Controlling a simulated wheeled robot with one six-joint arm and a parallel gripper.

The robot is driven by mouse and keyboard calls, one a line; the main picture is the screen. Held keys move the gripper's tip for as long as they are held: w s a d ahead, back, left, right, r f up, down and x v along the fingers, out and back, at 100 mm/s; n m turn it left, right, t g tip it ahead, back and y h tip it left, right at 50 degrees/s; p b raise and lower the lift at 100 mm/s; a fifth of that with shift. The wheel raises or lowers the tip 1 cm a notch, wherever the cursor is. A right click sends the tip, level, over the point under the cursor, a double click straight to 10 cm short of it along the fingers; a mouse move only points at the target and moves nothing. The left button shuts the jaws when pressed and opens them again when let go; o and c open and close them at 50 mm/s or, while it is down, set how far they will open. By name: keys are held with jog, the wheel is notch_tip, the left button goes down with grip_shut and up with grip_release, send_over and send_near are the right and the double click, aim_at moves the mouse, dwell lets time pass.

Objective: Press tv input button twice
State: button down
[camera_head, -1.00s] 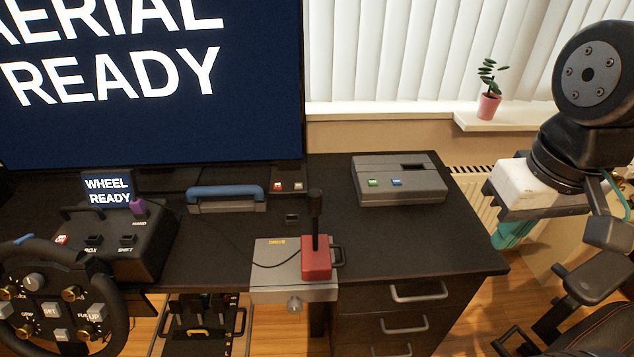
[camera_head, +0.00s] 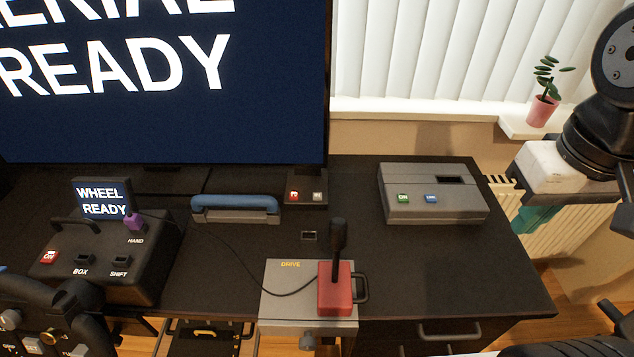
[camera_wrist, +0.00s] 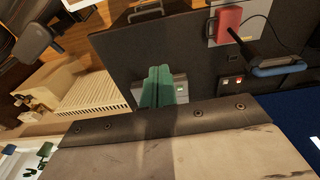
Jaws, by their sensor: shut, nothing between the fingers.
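The TV (camera_head: 170,80) stands at the back left of the desk, showing large white text on dark blue. A small panel by its base at the right carries a red button (camera_head: 293,196) and a grey button (camera_head: 318,197); their labels are too small to read. My gripper (camera_wrist: 159,72) has green fingers, shut and empty, showing in front of the grey box. In the head view, my gripper (camera_head: 537,220) hangs right of the desk, well away from the TV panel.
A grey box (camera_head: 450,205) with green and blue buttons stands at the desk's right. A red joystick (camera_head: 336,290), a blue-handled case (camera_head: 236,210) and a black wheel console (camera_head: 110,265) occupy the desk. A potted plant (camera_head: 543,108) is on the sill. Bare desktop lies right of the joystick.

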jog(key=shift+w, duration=0.15)
jog(key=w+a+f+n+t, duration=0.2)
jog(key=w+f+n+t, duration=0.15)
jog(key=w, duration=0.85)
jog(key=w+a+f+n+t, duration=0.2)
jog(key=w+a+n, duration=0.15)
jog(key=w, duration=0.95)
jog(key=w+a+f+n+y, duration=0.3)
jog(key=w+a+f+n, duration=0.1)
jog(key=a, duration=0.5)
jog(key=w+a+f+n+y, duration=0.3)
jog(key=w+a+f+n, duration=0.2)
jog(key=a+f, duration=0.4)
jog(key=shift+a+f+n, duration=0.3)
jog(key=shift+a+n, duration=0.2)
